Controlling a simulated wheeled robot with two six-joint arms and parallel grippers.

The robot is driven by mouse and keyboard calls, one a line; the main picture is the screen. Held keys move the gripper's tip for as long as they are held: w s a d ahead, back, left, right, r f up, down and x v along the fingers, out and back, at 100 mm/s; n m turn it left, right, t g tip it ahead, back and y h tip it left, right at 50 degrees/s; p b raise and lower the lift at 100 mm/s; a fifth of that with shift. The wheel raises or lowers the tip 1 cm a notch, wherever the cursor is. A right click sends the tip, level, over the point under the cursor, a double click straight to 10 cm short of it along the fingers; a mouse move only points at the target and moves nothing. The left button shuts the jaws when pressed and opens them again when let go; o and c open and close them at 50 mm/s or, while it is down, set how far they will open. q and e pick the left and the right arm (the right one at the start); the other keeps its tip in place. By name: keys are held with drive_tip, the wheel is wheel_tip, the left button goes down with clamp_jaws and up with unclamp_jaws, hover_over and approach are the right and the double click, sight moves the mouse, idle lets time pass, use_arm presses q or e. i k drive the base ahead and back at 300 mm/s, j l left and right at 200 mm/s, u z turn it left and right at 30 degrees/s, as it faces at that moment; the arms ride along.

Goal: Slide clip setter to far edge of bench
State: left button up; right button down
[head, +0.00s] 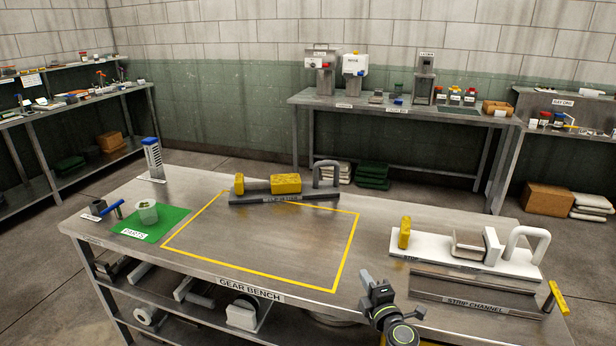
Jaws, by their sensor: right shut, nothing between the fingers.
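The clip setter, by its hard-to-read label, appears to be the tool on a dark base (290,198) with yellow blocks and a grey loop handle (326,168). It lies along the far edge of the gear bench (200,190), across the back line of a yellow taped outline (348,250). My right gripper (367,278) is shut and empty above the bench's front edge, just outside the outline's front right corner. It is well apart from the clip setter. My left gripper is not in view.
A white tool (415,252) with a loop handle stands at the bench's right, behind a strip channel (470,288). A green parts mat (165,228) with a cup and a tall, blue-topped block (153,160) are at the left. The outline's inside is clear.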

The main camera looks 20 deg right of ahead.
sight(284, 187)
drive_tip(key=i+l, duration=0.1)
drive_tip(key=i, duration=1.45)
